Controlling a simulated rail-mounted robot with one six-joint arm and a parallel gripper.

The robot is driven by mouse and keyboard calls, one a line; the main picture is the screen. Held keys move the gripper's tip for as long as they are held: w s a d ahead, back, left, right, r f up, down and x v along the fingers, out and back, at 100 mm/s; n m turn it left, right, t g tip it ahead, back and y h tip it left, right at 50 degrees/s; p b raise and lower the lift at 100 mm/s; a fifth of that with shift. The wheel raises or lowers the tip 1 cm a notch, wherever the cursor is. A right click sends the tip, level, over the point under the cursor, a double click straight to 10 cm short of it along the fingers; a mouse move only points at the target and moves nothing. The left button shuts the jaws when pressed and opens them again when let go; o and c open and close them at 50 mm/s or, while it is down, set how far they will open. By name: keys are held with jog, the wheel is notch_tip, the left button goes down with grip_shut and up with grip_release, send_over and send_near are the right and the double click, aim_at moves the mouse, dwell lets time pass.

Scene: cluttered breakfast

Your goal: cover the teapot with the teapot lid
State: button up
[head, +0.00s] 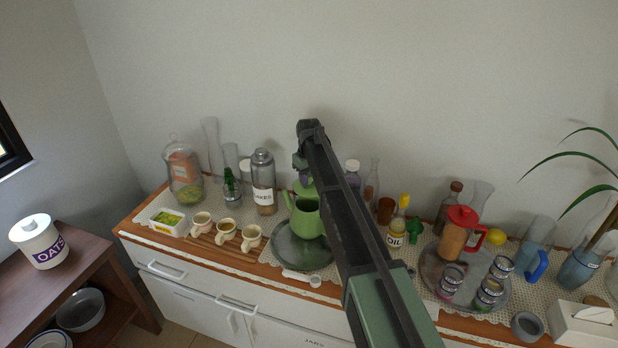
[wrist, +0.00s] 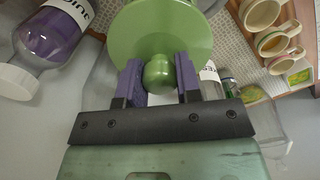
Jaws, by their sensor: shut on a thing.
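The green teapot (head: 305,218) stands on a round grey tray (head: 292,254) in the middle of the sideboard, its spout to the left. The green teapot lid (head: 303,189) is just above the teapot's top. My gripper (head: 304,173) is above the lid, partly hidden by my arm. In the wrist view my gripper (wrist: 159,74) is shut on the round knob of the lid (wrist: 155,33), with one purple finger on each side. The lid's disc hides the teapot in the wrist view. I cannot tell whether the lid touches the teapot's rim.
A labelled glass jar (head: 263,182) stands close at the left, with several cups (head: 227,232) in front of it. A juice bottle (head: 352,172) is behind my arm. A second tray (head: 430,272) with a red-lidded pitcher (head: 457,233) stands at the right.

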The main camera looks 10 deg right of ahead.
aim_at(309, 188)
jog(key=shift+f+b, duration=2.1)
jog(key=shift+f, duration=0.35)
jog(key=shift+f+b, duration=0.45)
jog(key=shift+f+b, duration=0.75)
jog(key=o, duration=1)
jog(key=shift+r, duration=0.1)
notch_tip(309, 188, up, 6)
jog(key=p, duration=0.6)
